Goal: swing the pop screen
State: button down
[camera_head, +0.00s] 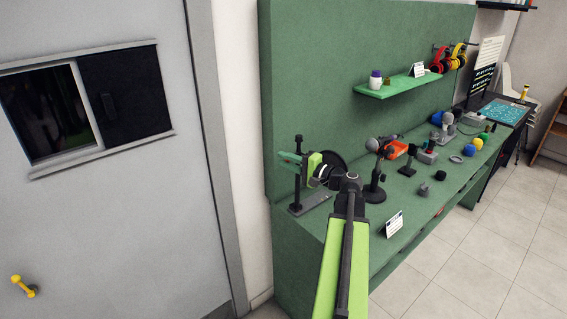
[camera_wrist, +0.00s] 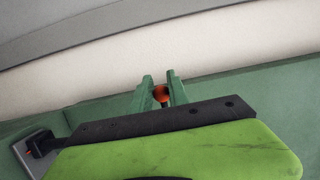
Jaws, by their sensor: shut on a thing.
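The pop screen (camera_head: 336,161) is a round black disc beside my gripper's green body, partly hidden by my arm, near the left end of the green counter. A black upright post (camera_head: 298,178) on a flat grey base stands just left of it. My gripper (camera_head: 285,158) reaches left across the post, its green fingers toward the green back wall. In the wrist view, my gripper (camera_wrist: 159,80) is closed on a small orange-red knob (camera_wrist: 160,93) between its fingers. How the knob joins the screen is hidden.
A microphone on a black stand (camera_head: 374,180) is close to the right. Several small items and a white card (camera_head: 393,224) lie along the green counter (camera_head: 395,252). A green shelf (camera_head: 400,86) is above. A grey door (camera_head: 110,200) is at left.

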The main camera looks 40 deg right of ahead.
jog(key=shift+w, duration=0.65)
jog(key=shift+w, duration=0.4)
jog(key=c, duration=1.2)
grip_release()
jog(key=shift+s, duration=0.1)
